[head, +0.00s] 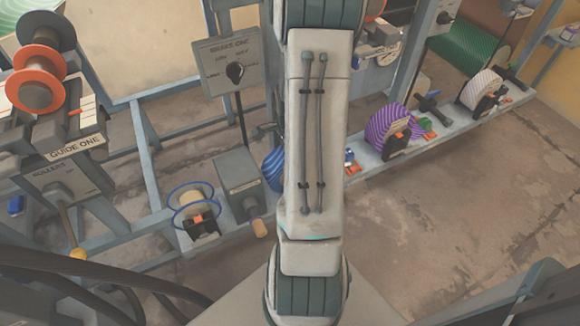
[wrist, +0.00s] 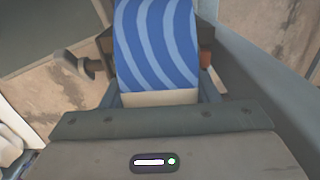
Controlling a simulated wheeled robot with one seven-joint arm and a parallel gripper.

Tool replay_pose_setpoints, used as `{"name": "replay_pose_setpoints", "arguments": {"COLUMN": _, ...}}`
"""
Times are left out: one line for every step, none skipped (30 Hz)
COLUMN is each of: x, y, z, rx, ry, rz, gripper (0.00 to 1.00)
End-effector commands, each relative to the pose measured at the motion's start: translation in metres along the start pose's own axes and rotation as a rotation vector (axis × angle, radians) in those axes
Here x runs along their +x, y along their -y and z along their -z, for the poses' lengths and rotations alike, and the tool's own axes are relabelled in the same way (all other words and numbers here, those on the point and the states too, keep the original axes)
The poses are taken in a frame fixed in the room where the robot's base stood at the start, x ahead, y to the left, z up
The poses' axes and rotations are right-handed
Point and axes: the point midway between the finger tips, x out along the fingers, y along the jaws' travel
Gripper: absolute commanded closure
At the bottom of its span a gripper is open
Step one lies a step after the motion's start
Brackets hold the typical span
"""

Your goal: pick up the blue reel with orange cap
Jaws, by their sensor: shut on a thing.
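The blue reel (wrist: 157,42), with wavy light and dark blue stripes and a pale band at its near end, fills the upper middle of the wrist view. My gripper (wrist: 158,75) is shut on it, with a finger on each side. A small orange-brown piece (wrist: 206,58), perhaps the cap, shows at the reel's right side, partly hidden. In the head view, a sliver of the blue striped reel (head: 273,170) shows at the left edge of my arm. My arm hides the rest of it and my gripper there.
A low grey-blue rail carries a reel with blue rings (head: 192,203), a grey box (head: 239,183), a purple striped reel (head: 391,128) and a white striped reel (head: 482,90). A lever panel (head: 230,65) stands at the back left. The floor (head: 450,210) at right is clear.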

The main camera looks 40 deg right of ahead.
Motion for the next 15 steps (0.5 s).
{"name": "replay_pose_setpoints", "arguments": {"x": -0.001, "y": 0.001, "z": 0.0, "rx": 0.0, "ry": -0.001, "rz": 0.002, "gripper": 1.0}}
{"name": "replay_pose_setpoints", "arguments": {"x": -0.001, "y": 0.001, "z": 0.0, "rx": 0.0, "ry": -0.001, "rz": 0.002, "gripper": 1.0}}
{"name": "replay_pose_setpoints", "arguments": {"x": -0.001, "y": 0.001, "z": 0.0, "rx": 0.0, "ry": -0.001, "rz": 0.002, "gripper": 1.0}}
{"name": "replay_pose_setpoints", "arguments": {"x": -0.001, "y": 0.001, "z": 0.0, "rx": 0.0, "ry": -0.001, "rz": 0.002, "gripper": 1.0}}
{"name": "replay_pose_setpoints", "arguments": {"x": -0.002, "y": 0.001, "z": 0.0, "rx": 0.0, "ry": -0.001, "rz": 0.002, "gripper": 1.0}}
{"name": "replay_pose_setpoints", "arguments": {"x": -0.002, "y": 0.001, "z": 0.0, "rx": 0.0, "ry": -0.001, "rz": 0.003, "gripper": 1.0}}
{"name": "replay_pose_setpoints", "arguments": {"x": -0.003, "y": 0.001, "z": 0.0, "rx": 0.0, "ry": -0.001, "rz": 0.003, "gripper": 1.0}}
{"name": "replay_pose_setpoints", "arguments": {"x": -0.004, "y": 0.001, "z": 0.0, "rx": 0.0, "ry": -0.002, "rz": 0.003, "gripper": 1.0}}
{"name": "replay_pose_setpoints", "arguments": {"x": -0.006, "y": 0.001, "z": 0.001, "rx": 0.0, "ry": -0.002, "rz": 0.003, "gripper": 1.0}}
{"name": "replay_pose_setpoints", "arguments": {"x": -0.008, "y": 0.001, "z": 0.001, "rx": 0.0, "ry": -0.002, "rz": 0.003, "gripper": 1.0}}
{"name": "replay_pose_setpoints", "arguments": {"x": -0.011, "y": 0.001, "z": 0.001, "rx": 0.0, "ry": -0.003, "rz": 0.003, "gripper": 1.0}}
{"name": "replay_pose_setpoints", "arguments": {"x": -0.015, "y": 0.001, "z": 0.001, "rx": 0.0, "ry": -0.003, "rz": 0.003, "gripper": 1.0}}
{"name": "replay_pose_setpoints", "arguments": {"x": -0.018, "y": 0.001, "z": 0.001, "rx": 0.0, "ry": -0.003, "rz": 0.004, "gripper": 1.0}}
{"name": "replay_pose_setpoints", "arguments": {"x": -0.021, "y": 0.001, "z": 0.001, "rx": 0.0, "ry": -0.003, "rz": 0.004, "gripper": 1.0}}
{"name": "replay_pose_setpoints", "arguments": {"x": -0.026, "y": 0.001, "z": 0.001, "rx": 0.0, "ry": -0.003, "rz": 0.005, "gripper": 1.0}}
